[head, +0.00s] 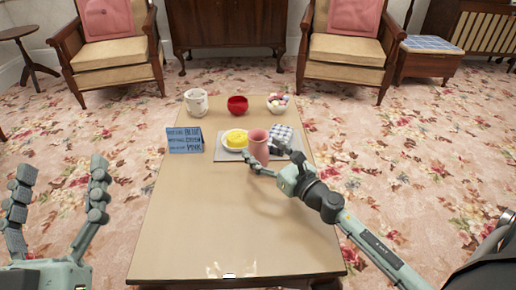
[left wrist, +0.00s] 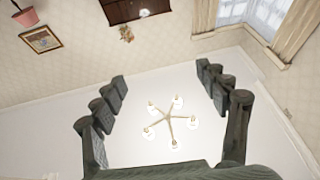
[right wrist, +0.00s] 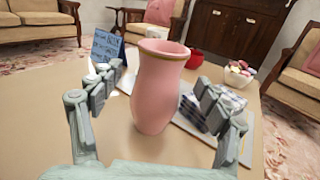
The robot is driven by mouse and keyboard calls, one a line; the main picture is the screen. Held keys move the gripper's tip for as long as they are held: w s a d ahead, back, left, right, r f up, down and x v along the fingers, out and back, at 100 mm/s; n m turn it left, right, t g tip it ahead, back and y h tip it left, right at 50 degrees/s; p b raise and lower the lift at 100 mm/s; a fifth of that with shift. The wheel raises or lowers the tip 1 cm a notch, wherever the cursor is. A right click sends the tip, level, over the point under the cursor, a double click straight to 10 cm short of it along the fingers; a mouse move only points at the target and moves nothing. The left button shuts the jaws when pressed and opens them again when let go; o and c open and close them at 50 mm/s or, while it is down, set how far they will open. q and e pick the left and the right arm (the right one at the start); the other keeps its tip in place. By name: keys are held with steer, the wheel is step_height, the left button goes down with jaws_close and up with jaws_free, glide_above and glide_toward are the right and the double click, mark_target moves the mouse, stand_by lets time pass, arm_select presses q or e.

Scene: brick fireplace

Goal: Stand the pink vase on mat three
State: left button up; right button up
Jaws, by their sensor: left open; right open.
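The pink vase (head: 258,146) stands upright near the front edge of a grey tray (head: 222,157); I cannot tell whether its base rests on the tray or the table. In the right wrist view the vase (right wrist: 158,90) is between the spread fingers of my right gripper (right wrist: 158,82), with a gap visible on both sides. My right gripper (head: 264,159) is open around it in the head view. My left gripper (head: 62,168) is open and empty, left of the table, fingers pointing up. I cannot make out numbered mats.
On the table (head: 215,225), a blue lettered sign (head: 185,140), a yellow item on a plate (head: 236,139) and a checked cloth-like item (head: 284,134) surround the vase. The table's front is clear.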

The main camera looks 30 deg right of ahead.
steer(key=shift+w+a, duration=0.15)
steer(key=shift+w, duration=1)
arm_select(q)
steer(key=shift+w+f+g, duration=0.2)
steer(key=shift+f+g, duration=0.2)
steer(key=shift+f, duration=0.25)
arm_select(e)
steer(key=c, duration=1.4)
